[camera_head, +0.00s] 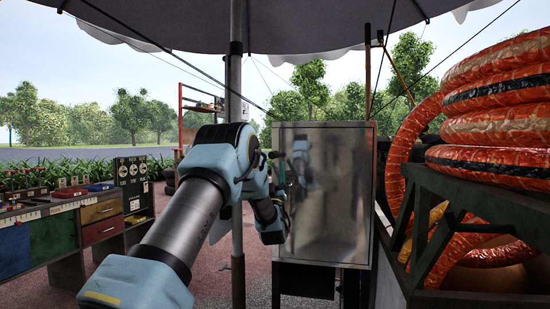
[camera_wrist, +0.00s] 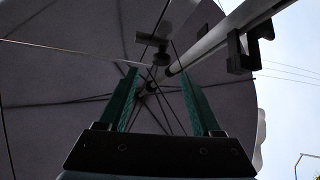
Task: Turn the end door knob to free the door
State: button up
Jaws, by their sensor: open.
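The metal cabinet's shiny door (camera_head: 328,190) faces me and looks shut, with a blurred reflection of my arm in it. A small dark knob (camera_head: 274,154) shows at the door's upper left edge. My gripper (camera_head: 280,170) is at that left edge, just below the knob, partly hidden by my own wrist. In the wrist view my gripper (camera_wrist: 158,72) has its two green fingers spread and empty.
A pole (camera_head: 236,100) holds the canopy and stands close left of the cabinet, behind my arm. Orange hose coils (camera_head: 500,120) sit on a dark metal frame (camera_head: 480,200) at right. A bench with coloured drawers (camera_head: 100,212) stands at left. Open paving lies between.

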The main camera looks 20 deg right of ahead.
aim_at(272, 156)
jog(key=p+x, duration=0.1)
jog(key=x, duration=0.6)
jog(key=shift+w+r, duration=0.25)
grip_shut()
dwell(0.3)
